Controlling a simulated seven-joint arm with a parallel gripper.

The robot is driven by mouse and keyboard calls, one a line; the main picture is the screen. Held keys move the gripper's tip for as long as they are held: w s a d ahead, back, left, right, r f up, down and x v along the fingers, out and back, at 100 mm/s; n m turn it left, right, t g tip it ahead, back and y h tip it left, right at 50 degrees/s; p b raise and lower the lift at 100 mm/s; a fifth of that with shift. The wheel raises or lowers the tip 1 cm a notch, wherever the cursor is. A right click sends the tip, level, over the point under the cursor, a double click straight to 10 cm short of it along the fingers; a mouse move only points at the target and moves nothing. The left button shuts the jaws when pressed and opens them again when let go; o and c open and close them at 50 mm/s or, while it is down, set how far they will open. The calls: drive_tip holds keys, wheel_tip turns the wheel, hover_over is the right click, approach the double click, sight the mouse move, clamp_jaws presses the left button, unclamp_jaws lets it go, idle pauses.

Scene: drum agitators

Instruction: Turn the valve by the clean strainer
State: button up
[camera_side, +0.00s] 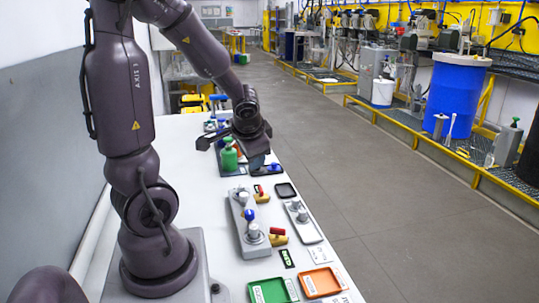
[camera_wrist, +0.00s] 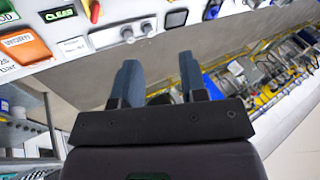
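My gripper (camera_wrist: 160,78) has its two fingers apart with nothing between them. In the side view my gripper (camera_side: 256,158) hangs over the far part of the table, above the valves. A second red-handled valve (camera_side: 261,193) stands farther back. I cannot tell which metal fitting is the clean strainer.
A green tray (camera_side: 251,293) and an orange tray (camera_side: 305,284) lie at the near end; the orange one (camera_wrist: 38,46) reads WORN. A grey plate with metal fittings (camera_side: 315,238) and a small black tray (camera_side: 285,190) lie along the right edge.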

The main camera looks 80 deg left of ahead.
drive_tip(key=d+r+t+h, duration=0.1)
drive_tip(key=d+r+h, duration=0.1)
drive_tip(key=d, duration=0.6)
drive_tip(key=d+r+m+h, duration=0.1)
drive_tip(key=d+r+h, duration=0.1)
drive_tip(key=d+r, duration=0.3)
drive_tip(key=d, duration=0.4)
drive_tip(key=shift+d+r+t+h, duration=0.3)
drive_tip(key=shift+t+h, duration=0.1)
drive_tip(key=shift+s, duration=0.1)
drive_tip(key=shift+a, duration=0.1)
drive_tip(key=shift+c, duration=1.4)
drive_tip(key=n+h, duration=0.3)
drive_tip(key=n, duration=2.5)
approach(277, 228)
drive_tip(key=shift+n, duration=0.3)
drive_tip(key=x, duration=0.9)
drive_tip(key=shift+f, duration=0.1)
